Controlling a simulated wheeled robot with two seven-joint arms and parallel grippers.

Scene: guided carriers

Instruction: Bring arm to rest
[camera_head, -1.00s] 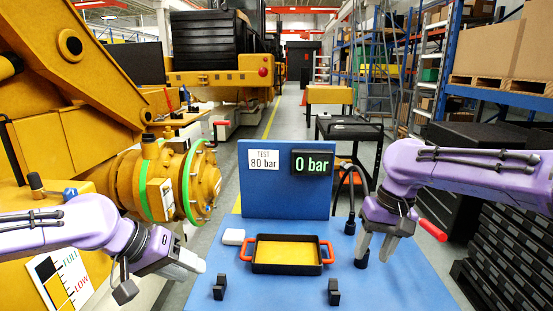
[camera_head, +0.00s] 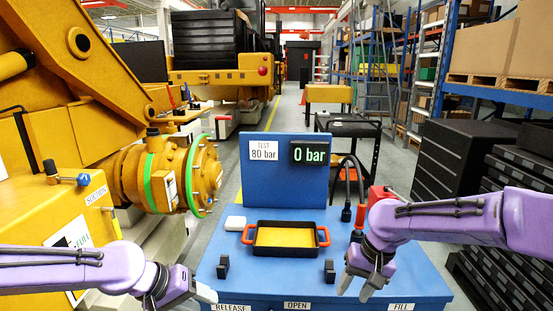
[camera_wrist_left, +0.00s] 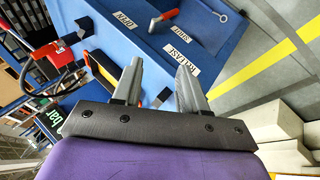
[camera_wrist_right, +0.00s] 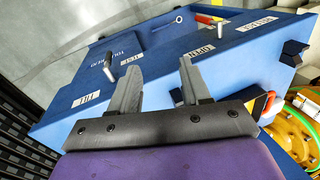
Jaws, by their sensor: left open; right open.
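My left gripper (camera_head: 198,291) is open at the lower left of the head view, by the left front corner of the blue bench (camera_head: 350,291). In the left wrist view its two grey fingers (camera_wrist_left: 158,80) are apart with nothing held between them. My right gripper (camera_head: 354,284) is open over the right front part of the bench, fingers pointing down. In the right wrist view its fingers (camera_wrist_right: 160,80) are apart and empty above the bench's labelled front.
A black tray with red handles (camera_head: 257,226) and a yellow inside sits mid-bench. Black posts (camera_head: 222,267) stand before it. A gauge panel reading 0 bar (camera_head: 310,153) stands behind. A black hose fitting (camera_head: 356,236) and a red part (camera_head: 377,194) are near my right arm. Yellow machinery (camera_head: 150,180) is left.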

